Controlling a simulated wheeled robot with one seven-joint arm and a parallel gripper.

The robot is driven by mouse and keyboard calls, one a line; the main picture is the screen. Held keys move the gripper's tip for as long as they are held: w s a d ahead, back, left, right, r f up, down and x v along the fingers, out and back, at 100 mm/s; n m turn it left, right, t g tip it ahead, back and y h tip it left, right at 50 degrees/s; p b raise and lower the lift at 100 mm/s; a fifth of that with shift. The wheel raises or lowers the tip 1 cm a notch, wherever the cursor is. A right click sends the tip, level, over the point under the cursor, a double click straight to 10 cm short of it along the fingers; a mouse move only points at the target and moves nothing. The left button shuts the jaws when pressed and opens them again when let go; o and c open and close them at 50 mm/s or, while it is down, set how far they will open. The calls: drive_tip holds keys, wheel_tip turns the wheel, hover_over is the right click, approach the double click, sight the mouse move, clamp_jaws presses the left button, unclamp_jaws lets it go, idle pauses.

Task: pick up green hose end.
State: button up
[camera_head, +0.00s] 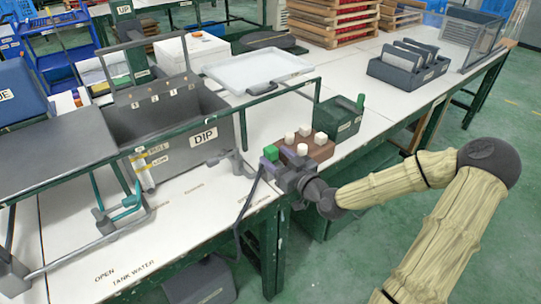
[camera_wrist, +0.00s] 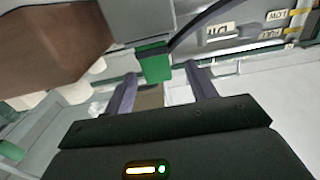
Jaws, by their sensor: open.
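The green hose end (camera_head: 271,153) shows in the head view as a small green block beside a brown block with white knobs. In the wrist view the green hose end (camera_wrist: 154,62) lies just ahead of my fingertips, near the middle of the gap. A dark hose curves from it to the upper right. My gripper (camera_wrist: 160,72) is open, with one finger on either side of the gap and nothing visibly held. In the head view my gripper (camera_head: 268,163) is at the table's front edge, close to the green end. Contact cannot be told.
The brown block (camera_head: 318,152) with several white knobs stands close to my gripper. The grey DIP tank (camera_head: 165,115) is to the left, with a green rail (camera_head: 220,117) passing above. A green box (camera_head: 338,118) stands behind the brown block. White table surface lies in front of the tank.

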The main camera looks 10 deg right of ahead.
sight(267, 147)
drive_tip(key=shift+r+x, duration=0.1)
drive_tip(key=shift+x, duration=1.2)
drive_tip(key=shift+r+x, duration=0.15)
drive_tip(key=shift+x, duration=1.2)
drive_tip(key=shift+w+d, duration=0.1)
drive_tip(key=shift+c, duration=0.3)
drive_tip(key=shift+w, duration=0.15)
drive_tip(key=c, duration=1)
